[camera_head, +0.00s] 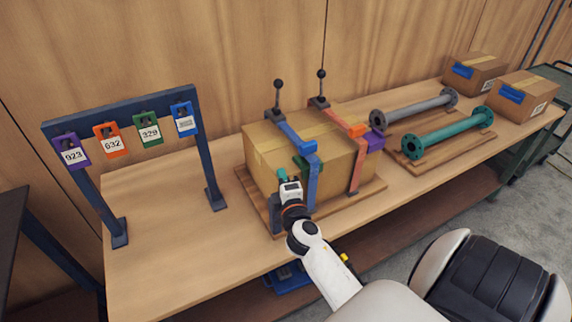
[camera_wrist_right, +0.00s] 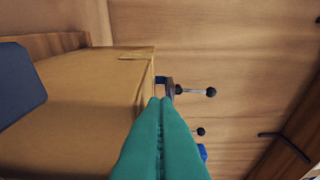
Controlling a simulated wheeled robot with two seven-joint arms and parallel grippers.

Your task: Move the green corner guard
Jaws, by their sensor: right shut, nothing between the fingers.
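The green corner guard (camera_head: 301,164) appears as a dark green piece at the box's upper front edge, by the blue strap (camera_head: 313,180). It is partly hidden by the strap and my arm. The cardboard box (camera_head: 268,150) sits on a wooden pallet and also fills the left of the right wrist view (camera_wrist_right: 80,110). My right gripper (camera_head: 283,175) is at the front of the box, just left of the guard. Its teal fingers (camera_wrist_right: 161,135) are shut and empty. I cannot make out the guard in the wrist view. My left gripper is not in view.
An orange strap (camera_head: 357,165) with a purple block (camera_head: 375,141) beside it crosses the box's right part. Black-knobbed levers (camera_head: 278,84) rise behind. A tag rack (camera_head: 120,115) stands left. Grey (camera_head: 420,104) and teal (camera_head: 445,132) flanged pipes lie right. The front left bench is clear.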

